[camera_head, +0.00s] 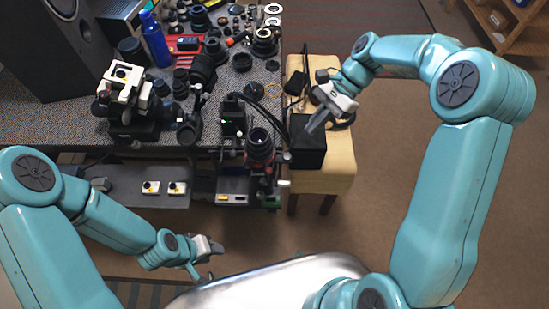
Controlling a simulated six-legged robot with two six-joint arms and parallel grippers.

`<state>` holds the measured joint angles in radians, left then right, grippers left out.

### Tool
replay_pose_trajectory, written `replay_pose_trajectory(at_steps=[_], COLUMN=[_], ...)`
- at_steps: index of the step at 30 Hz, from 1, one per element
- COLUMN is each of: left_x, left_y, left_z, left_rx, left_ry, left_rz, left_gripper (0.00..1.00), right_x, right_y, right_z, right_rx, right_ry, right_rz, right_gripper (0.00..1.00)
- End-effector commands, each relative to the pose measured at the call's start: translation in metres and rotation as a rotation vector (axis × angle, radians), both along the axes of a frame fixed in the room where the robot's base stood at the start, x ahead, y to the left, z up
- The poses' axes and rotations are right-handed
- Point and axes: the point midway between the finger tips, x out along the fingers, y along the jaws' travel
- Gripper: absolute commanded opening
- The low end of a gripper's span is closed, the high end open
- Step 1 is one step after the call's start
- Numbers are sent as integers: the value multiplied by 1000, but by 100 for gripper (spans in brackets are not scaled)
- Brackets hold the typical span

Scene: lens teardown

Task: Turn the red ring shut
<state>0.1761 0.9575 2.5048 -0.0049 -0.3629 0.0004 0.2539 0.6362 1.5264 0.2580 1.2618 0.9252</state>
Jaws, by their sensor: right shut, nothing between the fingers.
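A dark lens with a red ring (260,156) stands upright at the front edge of the bench, right of centre. Its dark open top faces up toward me. My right gripper (312,127) is shut and empty, pointing down-left over a black box (309,155) to the right of the lens. It is apart from the red ring; I cannot tell whether its tips touch the box. My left gripper (208,262) is low in front of the bench, left of the lens and well apart from it. Its fingers are too small to read clearly.
The grey bench (60,122) is crowded with lens parts, a blue bottle (155,42) and a white and black device (125,85). A wooden stool (340,160) bears the black box and cables. Open floor lies to the right.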

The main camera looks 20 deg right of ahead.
Motion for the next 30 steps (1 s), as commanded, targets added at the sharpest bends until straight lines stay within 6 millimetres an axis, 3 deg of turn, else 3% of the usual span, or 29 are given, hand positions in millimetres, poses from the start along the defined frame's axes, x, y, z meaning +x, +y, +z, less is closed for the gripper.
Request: replay_pose_trajectory(at_steps=[14,30], left_x=[0,0], left_y=[0,0], left_z=[1,19], left_rx=[0,0], left_ry=[0,0], left_rz=[0,0], left_gripper=[43,43], right_x=[0,-22], right_y=[-3,65], right_z=[0,-74], right_rx=[3,3], right_ry=[7,8], right_rz=[-3,0], right_gripper=[0,0])
